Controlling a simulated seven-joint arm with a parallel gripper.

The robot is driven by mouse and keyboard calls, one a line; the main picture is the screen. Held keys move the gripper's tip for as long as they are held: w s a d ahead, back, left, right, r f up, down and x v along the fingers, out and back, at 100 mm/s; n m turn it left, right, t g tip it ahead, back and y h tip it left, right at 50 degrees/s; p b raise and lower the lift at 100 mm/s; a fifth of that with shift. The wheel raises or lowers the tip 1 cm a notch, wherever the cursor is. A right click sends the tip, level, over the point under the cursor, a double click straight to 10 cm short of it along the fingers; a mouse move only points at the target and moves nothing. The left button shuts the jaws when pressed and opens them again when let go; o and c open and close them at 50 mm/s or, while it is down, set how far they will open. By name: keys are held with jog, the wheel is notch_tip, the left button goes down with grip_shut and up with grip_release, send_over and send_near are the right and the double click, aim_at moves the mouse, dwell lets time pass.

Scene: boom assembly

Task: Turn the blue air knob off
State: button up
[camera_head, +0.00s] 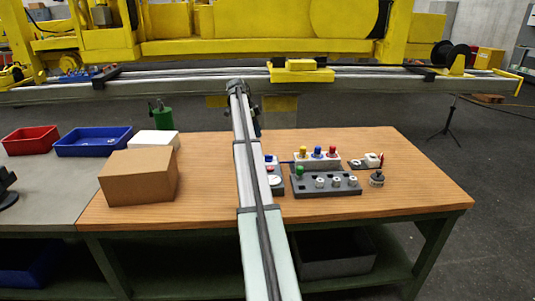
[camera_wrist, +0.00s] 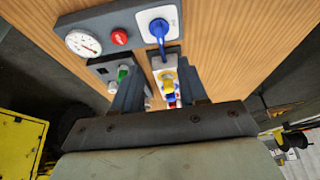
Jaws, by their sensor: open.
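The blue air knob (camera_wrist: 158,28) sits on a white plate of a dark grey panel (camera_wrist: 108,18) at the top of the wrist view. A round white gauge (camera_wrist: 83,42) and a red button (camera_wrist: 120,37) are on the same panel. In the head view, a blue part of this panel (camera_head: 269,158) shows beside my arm, which hides some of it. My gripper (camera_wrist: 159,68) is open, with its two fingers apart and nothing seen held. In the wrist view its fingertips are below the knob and apart from it. The head view does not show the fingers clearly.
A white block with yellow, red and blue knobs (camera_head: 317,158) and a dark grey block with a green knob (camera_head: 326,186) stand right of my arm. A cardboard box (camera_head: 139,177) stands at the left. The table's (camera_head: 420,190) right end is clear.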

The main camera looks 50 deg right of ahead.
aim_at(269, 155)
jog(key=x, duration=1.2)
jog(key=shift+f, duration=0.3)
grip_shut()
